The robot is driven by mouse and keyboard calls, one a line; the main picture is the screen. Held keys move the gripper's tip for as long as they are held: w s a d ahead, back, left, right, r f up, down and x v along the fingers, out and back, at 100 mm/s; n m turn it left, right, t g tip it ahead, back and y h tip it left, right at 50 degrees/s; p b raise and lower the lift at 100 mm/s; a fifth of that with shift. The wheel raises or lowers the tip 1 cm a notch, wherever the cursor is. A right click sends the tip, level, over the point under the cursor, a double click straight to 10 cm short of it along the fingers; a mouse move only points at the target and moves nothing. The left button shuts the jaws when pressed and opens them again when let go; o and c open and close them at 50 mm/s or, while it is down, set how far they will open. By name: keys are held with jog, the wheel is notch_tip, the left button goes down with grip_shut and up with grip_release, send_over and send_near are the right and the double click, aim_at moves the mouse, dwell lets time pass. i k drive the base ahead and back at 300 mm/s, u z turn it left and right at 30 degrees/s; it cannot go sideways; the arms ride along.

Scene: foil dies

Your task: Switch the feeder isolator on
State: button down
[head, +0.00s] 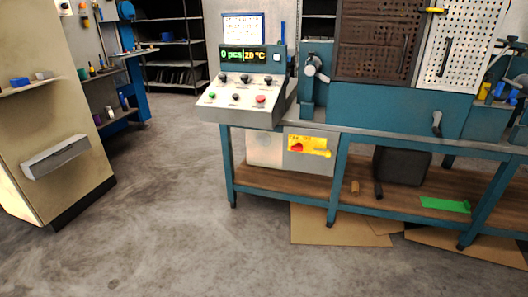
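I cannot tell which way the knob is turned. A control console (243,97) stands above on the bench's left end, with several knobs and buttons. Its lit display (243,54) reads "0 pcs" and about "20 °C". My gripper is not in view.
The bench's wooden lower shelf (300,184) carries a dark box (402,165) and a green piece (445,205). Cardboard sheets (335,228) lie on the floor below. A beige cabinet (50,120) stands at left. Concrete floor in front is clear.

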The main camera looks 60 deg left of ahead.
aim_at(299, 147)
jog(key=u, duration=1.6)
jog(key=i, duration=1.5)
jog(key=z, duration=0.05)
